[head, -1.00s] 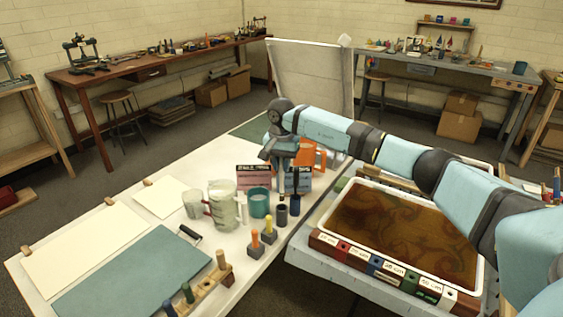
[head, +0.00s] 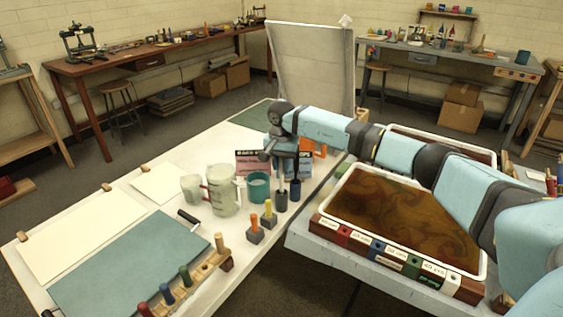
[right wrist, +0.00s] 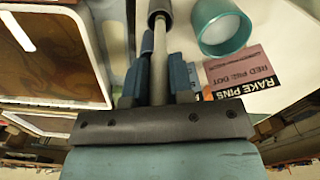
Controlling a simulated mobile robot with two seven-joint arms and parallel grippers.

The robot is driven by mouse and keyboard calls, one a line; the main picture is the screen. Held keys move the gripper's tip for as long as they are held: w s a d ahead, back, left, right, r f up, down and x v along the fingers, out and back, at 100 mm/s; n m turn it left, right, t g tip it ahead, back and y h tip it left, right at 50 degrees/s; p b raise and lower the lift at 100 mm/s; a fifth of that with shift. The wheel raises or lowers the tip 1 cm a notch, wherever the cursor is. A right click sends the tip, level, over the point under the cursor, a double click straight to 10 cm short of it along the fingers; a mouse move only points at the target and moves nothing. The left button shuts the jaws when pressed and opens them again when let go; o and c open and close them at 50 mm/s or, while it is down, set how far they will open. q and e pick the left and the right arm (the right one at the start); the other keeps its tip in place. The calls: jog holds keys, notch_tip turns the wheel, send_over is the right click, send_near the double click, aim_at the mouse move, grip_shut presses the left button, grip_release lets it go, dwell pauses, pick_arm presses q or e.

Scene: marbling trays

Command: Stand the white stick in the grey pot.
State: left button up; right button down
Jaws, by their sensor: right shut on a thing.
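My right gripper (head: 277,157) is over the white table, its fingers pointing down. In the right wrist view it (right wrist: 158,82) is shut on the white stick (right wrist: 159,58), a pale slim rod. The stick's far end meets the mouth of a grey pot (right wrist: 157,8); I cannot tell how deep it is inside. In the head view the small dark grey pot (head: 281,201) stands on the table below the gripper, and the stick (head: 279,176) runs down to it, nearly upright. A second dark pot (head: 295,190) stands close to its right. My left gripper is not in view.
A teal cup (head: 258,187) and a clear jug (head: 222,190) stand left of the pots. Stamps with yellow and orange handles (head: 255,234) stand in front. Labelled cards (head: 252,163) are behind. A marbling tray (head: 325,205) lies to the right.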

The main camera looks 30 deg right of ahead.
jog(key=shift+f+b, duration=0.55)
jog(key=shift+f, duration=0.85)
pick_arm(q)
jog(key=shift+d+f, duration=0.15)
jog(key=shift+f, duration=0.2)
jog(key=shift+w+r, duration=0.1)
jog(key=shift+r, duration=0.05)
pick_arm(e)
jog(key=shift+f, duration=0.1)
jog(key=shift+c, duration=2.3)
grip_release()
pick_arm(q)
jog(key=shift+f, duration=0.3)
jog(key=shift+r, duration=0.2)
